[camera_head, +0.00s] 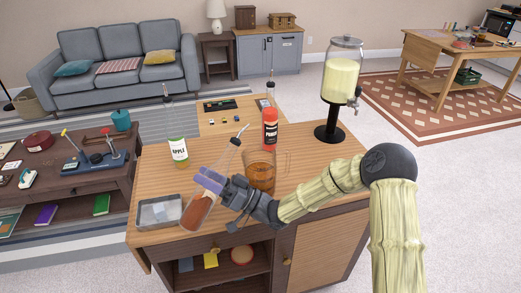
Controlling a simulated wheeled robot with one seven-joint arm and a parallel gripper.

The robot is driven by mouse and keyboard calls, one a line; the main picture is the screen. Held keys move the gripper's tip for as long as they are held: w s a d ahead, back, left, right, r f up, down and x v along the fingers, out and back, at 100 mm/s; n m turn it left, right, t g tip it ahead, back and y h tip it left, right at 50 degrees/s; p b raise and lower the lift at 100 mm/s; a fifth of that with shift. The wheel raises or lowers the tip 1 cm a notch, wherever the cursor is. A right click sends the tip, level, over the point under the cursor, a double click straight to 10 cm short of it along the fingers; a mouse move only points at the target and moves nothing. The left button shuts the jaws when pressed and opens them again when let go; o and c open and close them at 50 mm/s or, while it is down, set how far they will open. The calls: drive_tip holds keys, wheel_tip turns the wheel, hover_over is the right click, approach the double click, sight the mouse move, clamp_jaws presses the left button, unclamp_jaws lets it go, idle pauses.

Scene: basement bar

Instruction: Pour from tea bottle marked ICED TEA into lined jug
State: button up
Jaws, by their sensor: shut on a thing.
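My gripper (208,182), with purple fingers, is shut on a clear bottle (198,213) above the left part of the wooden counter. The bottle leans with its neck and thin spout up to the right, and reddish-brown liquid sits in its lower end. No ICED TEA marking can be read on it, as the fingers cover part of it. A clear glass jug (260,159) stands on the counter right of the gripper, partly behind my arm. Amber liquid shows in the jug. Its lines cannot be made out. No stream is visible between spout and jug.
A bottle marked APPLE (179,152) and a red bottle (270,130) stand at the counter's back. A drink dispenser (341,82) on a black stand is at the back right. A grey tray (147,222) lies at the front left. The counter's right front is partly under my arm.

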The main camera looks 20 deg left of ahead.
sight(211, 167)
drive_tip(key=shift+w+d+r+n+g+p, duration=0.1)
drive_tip(key=shift+w+r+n+g+p, duration=0.2)
drive_tip(key=shift+n+g+p, duration=0.15)
drive_tip(key=r+n+p, duration=0.1)
drive_tip(key=r, duration=0.1)
drive_tip(key=r+n+h+p, duration=0.1)
drive_tip(key=r+p, duration=0.1)
drive_tip(key=r, duration=0.1)
drive_tip(key=r+n+g+h+p, duration=0.1)
drive_tip(key=r+p, duration=0.1)
drive_tip(key=shift+w+d+r, duration=0.2)
drive_tip(key=shift+w+r, duration=0.05)
drive_tip(key=shift+r, duration=0.1)
drive_tip(key=shift+w+r+n+h+p, duration=0.1)
drive_tip(key=shift+r+n+h+p, duration=0.15)
drive_tip(key=shift+r+h+p, duration=0.25)
drive_tip(key=f+n+h, duration=0.1)
drive_tip(key=w+d+f+n+h, duration=0.1)
drive_tip(key=f, duration=0.1)
drive_tip(key=f+n, duration=0.1)
drive_tip(key=shift+w+d+f+h+b, duration=0.15)
drive_tip(key=shift+w+h+b, duration=0.15)
drive_tip(key=shift+w+h, duration=0.1)
wheel_tip(211, 167, up, 6)
drive_tip(key=p, duration=0.5)
